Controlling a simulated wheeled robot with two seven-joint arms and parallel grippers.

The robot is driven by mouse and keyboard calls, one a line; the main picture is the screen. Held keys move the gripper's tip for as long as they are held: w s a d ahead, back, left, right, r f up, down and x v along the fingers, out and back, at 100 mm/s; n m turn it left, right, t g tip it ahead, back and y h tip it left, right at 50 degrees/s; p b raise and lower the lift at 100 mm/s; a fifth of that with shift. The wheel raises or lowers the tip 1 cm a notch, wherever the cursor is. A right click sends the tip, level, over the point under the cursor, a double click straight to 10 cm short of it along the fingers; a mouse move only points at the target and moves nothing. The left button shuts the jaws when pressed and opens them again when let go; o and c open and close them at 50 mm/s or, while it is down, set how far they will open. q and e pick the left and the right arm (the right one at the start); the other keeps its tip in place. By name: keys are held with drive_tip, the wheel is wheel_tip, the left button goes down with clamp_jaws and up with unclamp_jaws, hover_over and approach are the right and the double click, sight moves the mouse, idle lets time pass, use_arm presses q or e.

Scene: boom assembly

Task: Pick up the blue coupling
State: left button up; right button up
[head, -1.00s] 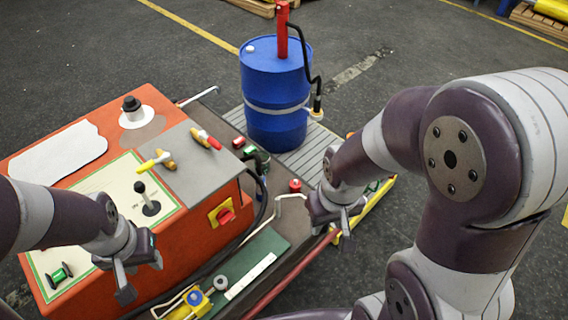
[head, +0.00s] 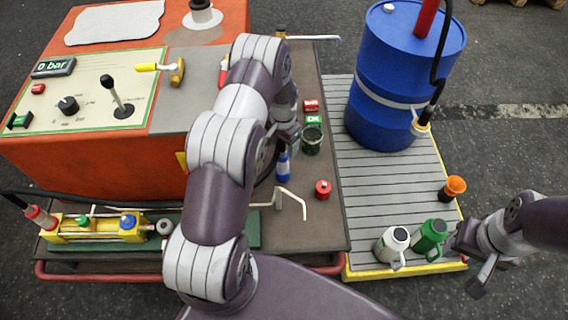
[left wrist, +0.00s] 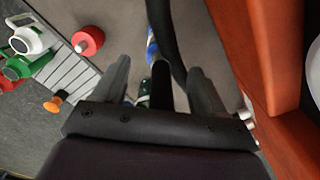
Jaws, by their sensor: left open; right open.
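The blue coupling (head: 283,167), blue with a white band, stands on the brown bench beside the orange console; my left arm partly covers it in the head view. It also shows in the left wrist view (left wrist: 152,45) beside a dark hose. My left gripper (head: 288,138) is open, just beyond the coupling in the head view. In the left wrist view, the open fingers (left wrist: 158,66) straddle the line of the hose and coupling; I cannot tell contact.
A blue drum (head: 400,80) stands behind.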

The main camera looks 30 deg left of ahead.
sight(282, 156)
use_arm(q)
wheel_tip(282, 156, down, 7)
drive_tip(key=shift+a+r+b, duration=0.1)
drive_tip(key=shift+b, duration=0.45)
drive_tip(key=shift+r, duration=0.1)
clamp_jaws()
drive_tip(key=shift+r, duration=0.1)
